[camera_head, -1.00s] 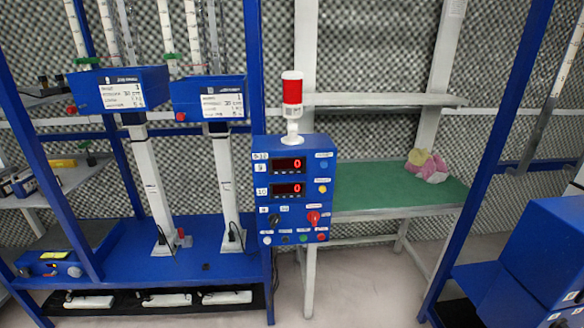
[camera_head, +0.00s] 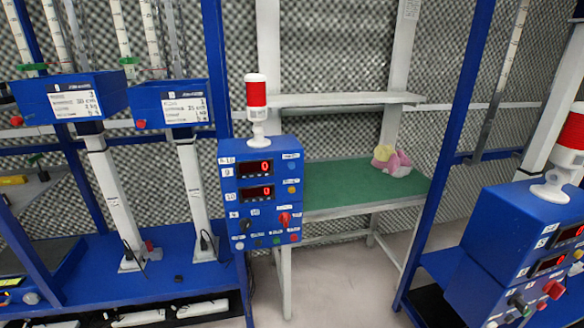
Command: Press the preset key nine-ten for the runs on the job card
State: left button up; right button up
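A blue control box (camera_head: 264,222) stands in the middle of the head view, with a red-and-white signal light (camera_head: 256,98) on top. Its upper display (camera_head: 255,168) and lower display (camera_head: 256,194) both show a red 0, with labels 9 and 10 beside them. Below are a red knob (camera_head: 284,219), a dark knob (camera_head: 244,225) and a row of small buttons (camera_head: 277,240). The small labels are too blurred to tell which one marks the preset key. White cards (camera_head: 75,104) sit on the blue boxes at left; their text is mostly unreadable. Neither gripper is in view.
A second blue control box (camera_head: 515,250) with its own signal light stands at the right. A green-topped bench (camera_head: 350,186) holds a pink and yellow bundle (camera_head: 391,160). Blue posts (camera_head: 463,130) frame the bays. Pale floor (camera_head: 335,280) is clear in front.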

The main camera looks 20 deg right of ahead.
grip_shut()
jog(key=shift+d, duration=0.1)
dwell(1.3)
